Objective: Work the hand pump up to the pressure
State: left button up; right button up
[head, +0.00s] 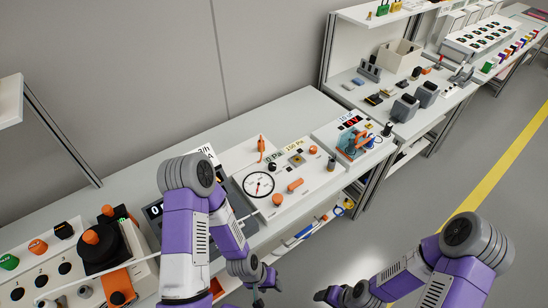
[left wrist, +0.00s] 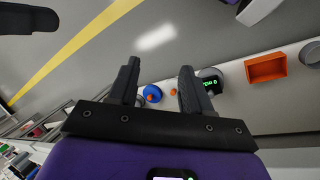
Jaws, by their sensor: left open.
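A white panel (head: 247,165) on the bench carries a round dial gauge (head: 258,184) with a dark needle. An upright orange lever (head: 261,148) stands behind the gauge, and orange handles (head: 295,185) lie beside it. Small "Pa" labels are on the panel; which part is the hand pump is not clear. My left gripper (head: 264,287) is low in front of the bench, away from the panel. In the left wrist view its fingers (left wrist: 157,88) are spread with nothing held. My right gripper (head: 328,296) is at the bottom edge, its jaws unclear.
A panel with a red display and blue part (head: 355,142) stands right of the gauge panel. A black-and-orange device (head: 98,245) and coloured knobs stand at left. An orange bin (left wrist: 266,67) and a blue round object (left wrist: 152,93) show in the wrist view. The floor at right is clear.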

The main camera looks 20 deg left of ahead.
dwell(0.3)
pick_arm(q)
grip_shut()
dwell(1.1)
dwell(0.4)
